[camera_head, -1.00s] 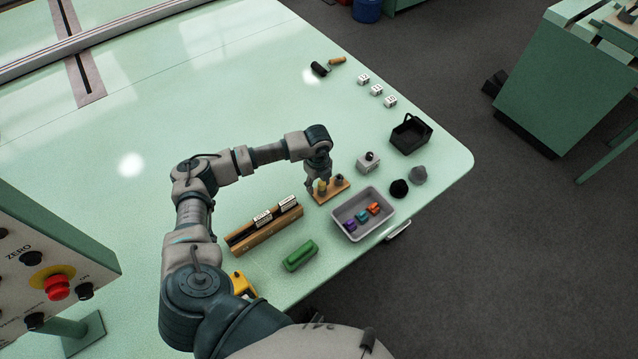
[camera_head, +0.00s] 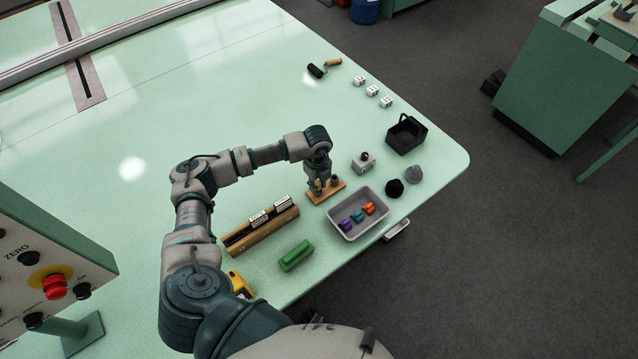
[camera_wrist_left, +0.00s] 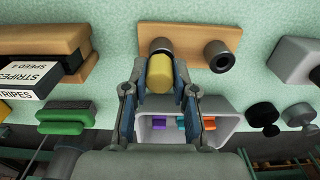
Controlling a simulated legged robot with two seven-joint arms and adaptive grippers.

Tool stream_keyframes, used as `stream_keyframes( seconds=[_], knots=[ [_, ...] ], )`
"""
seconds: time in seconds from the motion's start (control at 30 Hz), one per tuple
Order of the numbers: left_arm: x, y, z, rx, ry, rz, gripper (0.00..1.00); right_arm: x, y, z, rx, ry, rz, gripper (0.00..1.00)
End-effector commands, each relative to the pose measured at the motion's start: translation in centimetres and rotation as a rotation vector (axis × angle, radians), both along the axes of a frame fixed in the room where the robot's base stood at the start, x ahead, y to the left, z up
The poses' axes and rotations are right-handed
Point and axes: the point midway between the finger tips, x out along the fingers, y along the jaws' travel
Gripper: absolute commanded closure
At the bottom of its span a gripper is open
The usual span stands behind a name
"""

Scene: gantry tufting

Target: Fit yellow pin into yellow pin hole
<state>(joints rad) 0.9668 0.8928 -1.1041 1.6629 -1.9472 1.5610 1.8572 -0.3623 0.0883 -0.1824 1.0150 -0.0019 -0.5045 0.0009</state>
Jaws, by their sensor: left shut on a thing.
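My left gripper (camera_wrist_left: 160,90) is shut on a yellow pin (camera_wrist_left: 160,73), which shows between the fingertips in the left wrist view. The pin is also visible, small, at the gripper in the head view (camera_head: 318,186). A wooden board (camera_wrist_left: 188,42) carries two dark round sockets. The left socket (camera_wrist_left: 160,45) is right beside the pin's end and partly hidden by it; the right socket (camera_wrist_left: 219,54) is empty-looking with a dark bore. I cannot tell whether the pin touches the left socket or is in it. No yellow marking shows on either socket. My right gripper is not seen.
A grey tray (camera_head: 336,229) with small colored pieces stands close to the board. A wooden holder with labelled cards (camera_head: 258,232) and a green block (camera_head: 296,255) lie to the left. A grey box with a knob (camera_head: 362,164) stands to the right.

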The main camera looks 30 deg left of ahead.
Motion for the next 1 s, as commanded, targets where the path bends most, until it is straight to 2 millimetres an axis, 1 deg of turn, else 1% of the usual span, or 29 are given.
stream_keyframes(
  seconds=[0.03, 0.5, 1.0],
  knots=[
    [-0.2, 0.4, 0.3, 0.008, 0.007, 0.004, 1.0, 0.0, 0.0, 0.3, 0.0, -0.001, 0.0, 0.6],
    [-0.2, 0.5, 1.8, 0.01, 0.006, 0.006, 1.0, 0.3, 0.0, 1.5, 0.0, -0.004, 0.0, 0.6],
    [0.1, 0.1, 3.5, 0.005, 0.002, 0.003, 1.0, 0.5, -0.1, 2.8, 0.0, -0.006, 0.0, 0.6]
  ],
)
